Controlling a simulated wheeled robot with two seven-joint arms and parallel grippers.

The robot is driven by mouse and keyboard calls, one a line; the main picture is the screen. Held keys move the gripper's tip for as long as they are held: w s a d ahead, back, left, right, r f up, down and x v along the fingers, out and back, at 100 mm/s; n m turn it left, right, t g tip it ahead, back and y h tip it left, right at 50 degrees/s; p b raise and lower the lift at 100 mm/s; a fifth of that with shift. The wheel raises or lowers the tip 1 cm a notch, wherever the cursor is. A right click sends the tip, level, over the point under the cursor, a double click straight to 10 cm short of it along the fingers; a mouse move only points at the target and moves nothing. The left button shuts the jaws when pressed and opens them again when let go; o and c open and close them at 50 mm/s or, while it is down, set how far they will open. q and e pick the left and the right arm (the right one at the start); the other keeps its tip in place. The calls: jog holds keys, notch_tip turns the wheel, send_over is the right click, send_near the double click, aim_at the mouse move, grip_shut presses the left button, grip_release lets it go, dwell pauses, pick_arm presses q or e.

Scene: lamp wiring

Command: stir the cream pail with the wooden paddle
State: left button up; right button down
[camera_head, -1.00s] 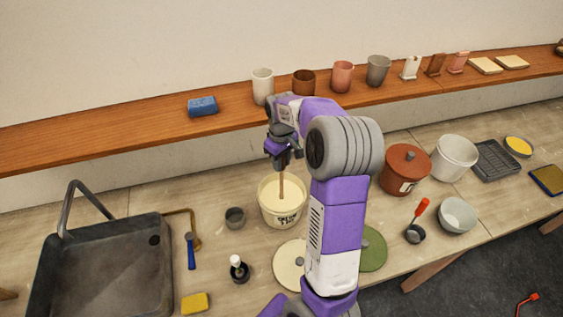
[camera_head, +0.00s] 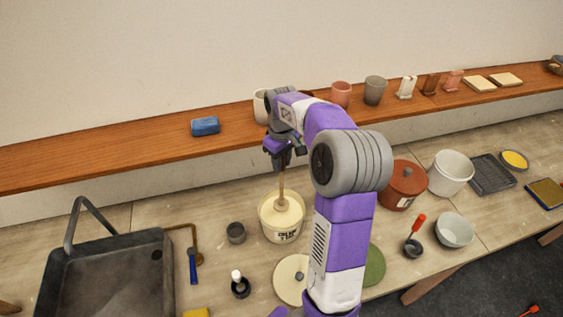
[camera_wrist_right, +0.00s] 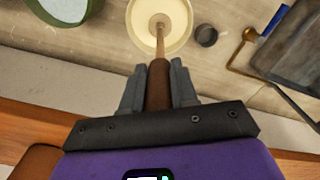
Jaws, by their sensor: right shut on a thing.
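The cream pail (camera_head: 281,229) stands on the bench in the middle of the head view, full of pale cream; it also shows at the top of the right wrist view (camera_wrist_right: 178,45). My right gripper (camera_head: 285,157) is above the pail, shut on the dark brown grip of the wooden paddle (camera_wrist_right: 160,76). The paddle's shaft (camera_head: 281,184) points down, and its lower end is inside the pail at the cream, near the middle. How deep the end reaches is hard to tell. My left gripper is not in view.
A small grey cup (camera_head: 236,233) stands close left of the pail. A cream lid (camera_head: 289,281) lies in front of it. A black sink (camera_head: 100,277) is at left, a red-brown lidded pot (camera_head: 401,187) at right. A wooden shelf (camera_head: 120,152) with cups runs behind.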

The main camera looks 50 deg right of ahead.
dwell(0.4)
jog(key=shift+r, duration=2)
